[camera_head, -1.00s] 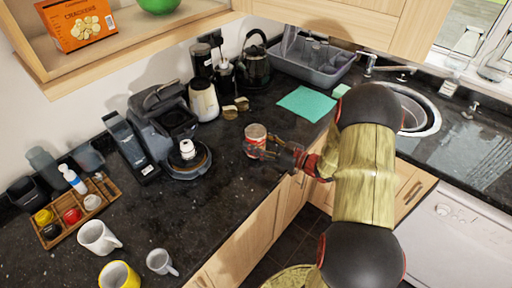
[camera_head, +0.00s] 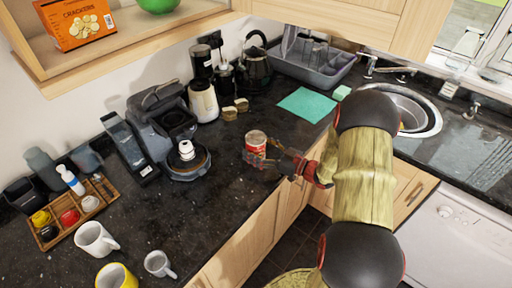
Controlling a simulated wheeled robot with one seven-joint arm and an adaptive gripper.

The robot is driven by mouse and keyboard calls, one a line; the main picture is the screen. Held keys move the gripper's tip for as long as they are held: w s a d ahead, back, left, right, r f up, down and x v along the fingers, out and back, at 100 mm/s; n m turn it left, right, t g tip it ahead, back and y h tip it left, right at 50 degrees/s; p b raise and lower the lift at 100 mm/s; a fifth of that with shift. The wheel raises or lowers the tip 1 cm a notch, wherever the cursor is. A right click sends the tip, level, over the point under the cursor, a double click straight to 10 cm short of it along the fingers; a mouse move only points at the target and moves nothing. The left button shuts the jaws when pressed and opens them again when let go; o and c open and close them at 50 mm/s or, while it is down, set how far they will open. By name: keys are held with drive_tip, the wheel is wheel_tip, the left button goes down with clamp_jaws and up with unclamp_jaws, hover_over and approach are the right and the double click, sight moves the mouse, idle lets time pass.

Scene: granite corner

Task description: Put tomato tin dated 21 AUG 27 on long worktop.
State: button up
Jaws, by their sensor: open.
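A tomato tin (camera_head: 256,140) with a red and white label and a pale metal lid is upright at the dark worktop (camera_head: 225,205), right of the coffee machine. Its date is too small to read. My gripper (camera_head: 257,158) is open, with its fingers low around the tin's near side. The fingers partly hide the tin's lower part, so I cannot tell whether they touch it. The tin's base appears at worktop level, but contact is hard to see.
The coffee machine (camera_head: 168,125) stands left of the tin. A cream grinder (camera_head: 203,101) and two small brown jars stand behind. A teal cloth (camera_head: 306,104) lies behind right. Mugs (camera_head: 96,238) and a wooden tray (camera_head: 76,212) are at left. Worktop in front of the tin is clear.

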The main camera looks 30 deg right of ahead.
drive_tip(key=shift+r, duration=0.25)
drive_tip(key=p+v, duration=0.2)
drive_tip(key=v, duration=1)
drive_tip(key=shift+p, duration=0.35)
